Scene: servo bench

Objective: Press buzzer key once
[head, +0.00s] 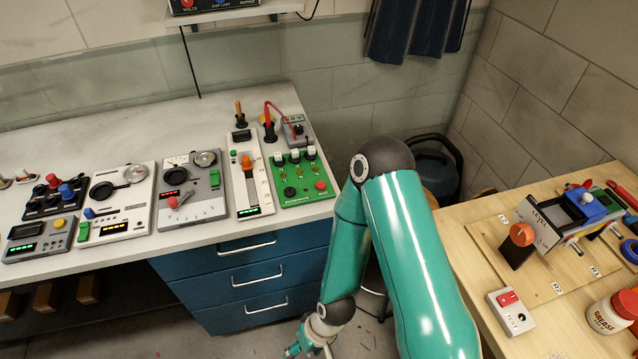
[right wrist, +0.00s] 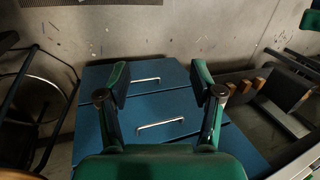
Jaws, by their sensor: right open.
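No label marks a buzzer key, so I cannot tell which control it is. Round button-like parts show in the head view: a red one (head: 321,185) and a black one (head: 290,192) on the green board (head: 309,199), and a yellow one (head: 59,223) on the small grey box (head: 30,247) at far left. My right gripper (right wrist: 160,88) is open and empty in the right wrist view, with the blue drawers beyond its fingers. In the head view my right gripper (head: 308,346) hangs low at the bottom edge, below the bench top and apart from the panels. My left gripper is not in view.
The white bench (head: 110,112) carries several instrument panels in a row, with clear surface behind them. Blue drawers (head: 245,269) stand below its right end. A wooden table (head: 462,228) at right holds a switch box (head: 513,318), a grease jar (head: 603,318) and tools.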

